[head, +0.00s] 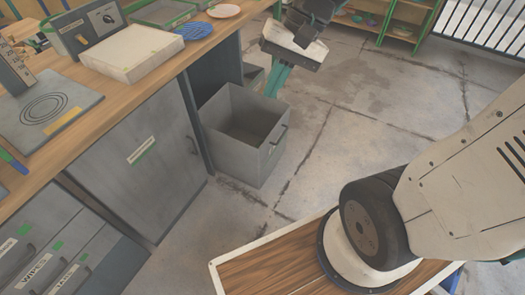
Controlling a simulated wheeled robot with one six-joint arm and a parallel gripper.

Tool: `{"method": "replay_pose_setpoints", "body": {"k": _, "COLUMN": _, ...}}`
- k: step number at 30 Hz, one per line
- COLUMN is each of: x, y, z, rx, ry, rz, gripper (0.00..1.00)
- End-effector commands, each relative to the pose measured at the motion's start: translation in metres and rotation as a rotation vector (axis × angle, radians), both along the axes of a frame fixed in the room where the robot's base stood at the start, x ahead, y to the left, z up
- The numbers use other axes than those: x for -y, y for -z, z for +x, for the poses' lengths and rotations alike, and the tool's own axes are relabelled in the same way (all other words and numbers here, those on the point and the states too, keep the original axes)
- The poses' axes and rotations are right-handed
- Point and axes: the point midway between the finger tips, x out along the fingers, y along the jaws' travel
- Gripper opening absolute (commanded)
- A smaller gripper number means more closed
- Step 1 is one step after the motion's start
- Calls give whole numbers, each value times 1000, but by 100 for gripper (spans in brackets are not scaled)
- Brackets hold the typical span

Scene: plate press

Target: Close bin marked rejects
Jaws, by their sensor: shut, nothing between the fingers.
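A grey open-topped bin (261,162) juts out from the bay under the counter, in the middle of the head view. Its inside looks empty. Its front face has a dark handle and a small label with a green mark, too small to read. It stands clear of the counter front, so it is open.
A wooden counter (125,93) holds a pale box, a blue round thing and a plate. Below are a closed cabinet door (140,185) and labelled drawers (50,245).

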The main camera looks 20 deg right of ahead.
Motion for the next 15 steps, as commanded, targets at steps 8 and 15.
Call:
{"method": "replay_pose_setpoints", "body": {"k": 8, "x": 3, "y": 65, "z": 101, "rx": -154, "ry": 364, "rz": 288, "gripper": 0}}
{"method": "replay_pose_setpoints", "body": {"k": 15, "x": 36, "y": 153, "z": 176, "rx": -270, "ry": 739, "rz": 476, "gripper": 0}}
